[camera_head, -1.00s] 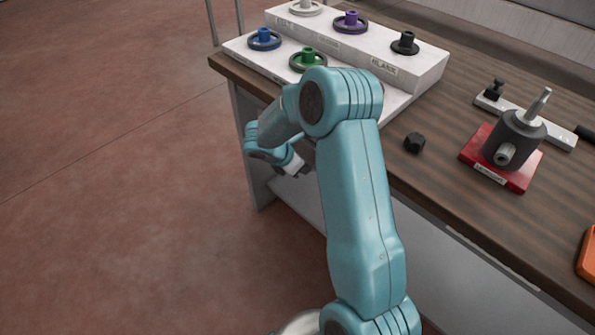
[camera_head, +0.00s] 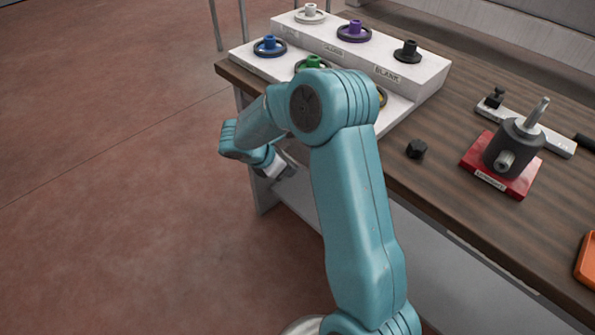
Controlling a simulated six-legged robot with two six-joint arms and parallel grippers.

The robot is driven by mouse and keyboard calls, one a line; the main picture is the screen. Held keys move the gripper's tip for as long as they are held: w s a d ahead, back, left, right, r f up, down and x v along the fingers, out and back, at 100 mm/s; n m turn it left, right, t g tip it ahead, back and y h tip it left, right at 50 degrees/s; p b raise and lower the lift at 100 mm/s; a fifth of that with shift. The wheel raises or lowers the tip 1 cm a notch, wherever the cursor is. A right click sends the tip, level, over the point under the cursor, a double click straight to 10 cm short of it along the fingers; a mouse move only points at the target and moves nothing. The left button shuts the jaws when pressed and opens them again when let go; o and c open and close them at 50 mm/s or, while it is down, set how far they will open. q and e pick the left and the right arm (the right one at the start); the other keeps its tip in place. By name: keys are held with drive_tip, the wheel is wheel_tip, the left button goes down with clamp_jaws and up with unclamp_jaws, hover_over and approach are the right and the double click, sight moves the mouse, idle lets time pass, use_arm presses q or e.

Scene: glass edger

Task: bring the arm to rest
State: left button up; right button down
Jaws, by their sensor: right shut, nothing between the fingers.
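My right arm stands up from the bottom of the head view and bends over to the left at its elbow. My right gripper (camera_head: 283,171) is below the table-top level, just off the left front edge of the wooden bench (camera_head: 455,215). It is small in the picture and partly hidden by the arm. It is shut with nothing in it and touches nothing that I can see. My left gripper is not in view.
A white stepped rack (camera_head: 420,82) holds several coloured wheels on the bench. A black knob (camera_head: 416,149), a grey fixture (camera_head: 513,148) on a red base (camera_head: 490,178) and an orange tray (camera_head: 588,262) lie to the right. The floor (camera_head: 110,200) at left is clear.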

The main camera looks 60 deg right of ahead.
drive_tip(key=v, duration=0.5)
drive_tip(key=shift+r, duration=0.1)
drive_tip(key=shift+a, duration=0.15)
drive_tip(key=s+a+f+m+t+y+p, duration=0.15)
drive_tip(key=a+f+y, duration=0.25)
drive_tip(key=a+f, duration=0.45)
drive_tip(key=s+a+f+m+g+y+p, duration=0.1)
drive_tip(key=a+f+m+y, duration=0.3)
drive_tip(key=a, duration=0.8)
drive_tip(key=s+a+f+m+t+y+p, duration=0.1)
drive_tip(key=s+a+f+m, duration=0.2)
drive_tip(key=s+a+m, duration=0.1)
drive_tip(key=s+a+f+m+t+y+p, duration=0.1)
drive_tip(key=s+a+f+m, duration=0.2)
drive_tip(key=a, duration=0.6)
drive_tip(key=s+m, duration=0.2)
drive_tip(key=m, duration=0.1)
drive_tip(key=shift+f+t, duration=0.3)
drive_tip(key=shift+t, duration=0.05)
